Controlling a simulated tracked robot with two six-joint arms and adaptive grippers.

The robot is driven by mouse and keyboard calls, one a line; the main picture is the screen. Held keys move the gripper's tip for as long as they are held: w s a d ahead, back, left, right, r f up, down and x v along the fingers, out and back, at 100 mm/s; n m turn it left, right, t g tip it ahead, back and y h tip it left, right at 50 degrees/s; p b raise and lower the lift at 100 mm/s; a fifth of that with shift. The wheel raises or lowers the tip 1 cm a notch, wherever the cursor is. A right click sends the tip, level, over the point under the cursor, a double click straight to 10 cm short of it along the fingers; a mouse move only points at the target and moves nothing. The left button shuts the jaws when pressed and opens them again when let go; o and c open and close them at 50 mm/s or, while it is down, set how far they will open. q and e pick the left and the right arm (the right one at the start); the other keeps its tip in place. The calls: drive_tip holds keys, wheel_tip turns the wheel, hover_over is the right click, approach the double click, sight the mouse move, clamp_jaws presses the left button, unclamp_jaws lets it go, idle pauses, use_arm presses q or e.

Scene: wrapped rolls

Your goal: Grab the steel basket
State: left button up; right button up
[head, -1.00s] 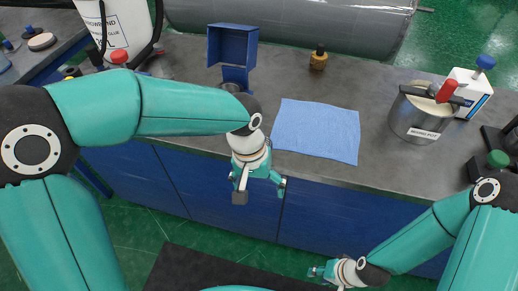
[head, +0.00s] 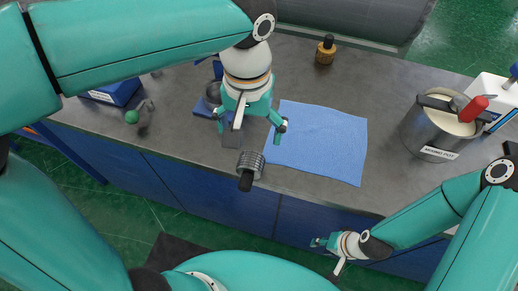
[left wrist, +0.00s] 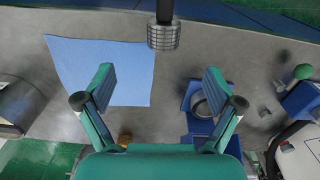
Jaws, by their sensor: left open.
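The steel basket (head: 251,160) is a small ribbed metal cylinder with a black handle (head: 245,182) pointing toward me over the counter's front edge. My left gripper (head: 254,132) is open and empty, above the counter just beyond the basket. In the left wrist view the basket (left wrist: 163,37) is at the top centre, past the spread fingers of my left gripper (left wrist: 159,82) and apart from them. My right gripper (head: 327,252) is low in front of the counter, far from the basket; its finger gap is unclear.
A blue cloth (head: 318,142) lies right of the basket. A labelled steel pot (head: 430,140) stands at the right, beside a white carton (head: 490,100). A small brass-coloured bottle (head: 326,52) stands at the back. A blue box (head: 115,93) and a green-knobbed item (head: 140,114) are at the left.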

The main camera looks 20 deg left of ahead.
sight(250, 161)
use_arm(q)
wheel_tip(250, 161, down, 11)
drive_tip(key=shift+w+f+b, duration=0.15)
drive_tip(key=shift+b, duration=0.35)
drive_tip(key=shift+w+a+f, duration=0.1)
drive_tip(key=shift+a+f, duration=0.05)
drive_tip(key=shift+f, duration=0.75)
drive_tip(key=shift+w+a+f, duration=0.1)
drive_tip(key=shift+f, duration=0.8)
drive_tip(key=shift+w+a+f, duration=0.1)
drive_tip(key=shift+a+f, duration=0.05)
drive_tip(key=shift+f, duration=0.75)
drive_tip(key=c, duration=1.3)
drive_tip(key=shift+r, duration=0.15)
